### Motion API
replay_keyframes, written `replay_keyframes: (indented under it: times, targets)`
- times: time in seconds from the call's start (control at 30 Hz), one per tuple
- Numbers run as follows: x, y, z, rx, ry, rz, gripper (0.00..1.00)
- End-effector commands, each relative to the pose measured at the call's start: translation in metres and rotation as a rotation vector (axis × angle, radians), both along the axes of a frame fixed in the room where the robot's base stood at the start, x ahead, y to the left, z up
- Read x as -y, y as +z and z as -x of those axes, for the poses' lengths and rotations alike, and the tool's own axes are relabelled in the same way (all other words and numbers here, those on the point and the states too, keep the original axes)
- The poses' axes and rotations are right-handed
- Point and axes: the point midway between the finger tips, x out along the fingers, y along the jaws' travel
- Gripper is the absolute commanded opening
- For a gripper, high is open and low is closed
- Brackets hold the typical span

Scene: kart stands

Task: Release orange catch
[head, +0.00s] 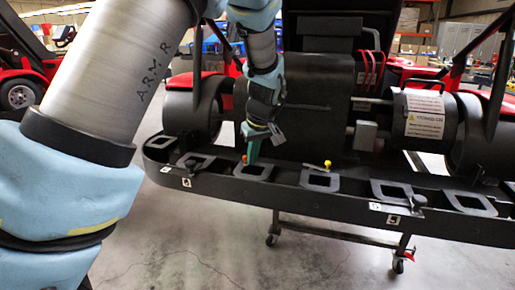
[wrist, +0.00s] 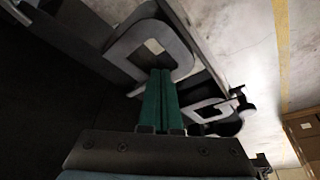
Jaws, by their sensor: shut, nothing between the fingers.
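In the wrist view the shut gripper (wrist: 160,72) reaches over a dark loop-shaped frame part (wrist: 125,45); no orange shows there.
A yellow knob (head: 327,164) stands farther right on the black bumper frame (head: 310,204). Above is a black cylinder with a warning label (head: 424,115). A castered stand (head: 340,235) supports the frame; the floor in front is clear.

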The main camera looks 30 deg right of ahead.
Motion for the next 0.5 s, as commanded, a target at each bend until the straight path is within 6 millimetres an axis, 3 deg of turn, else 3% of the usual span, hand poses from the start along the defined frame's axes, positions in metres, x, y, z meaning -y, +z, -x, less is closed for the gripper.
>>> replay_keyframes:
  times: [0.2,0.5]
  targets:
    - [0.0,-0.001,-0.017,-0.002,-0.001,0.0,0.0]
    - [0.0,-0.002,-0.019,-0.001,-0.001,0.0,0.0]
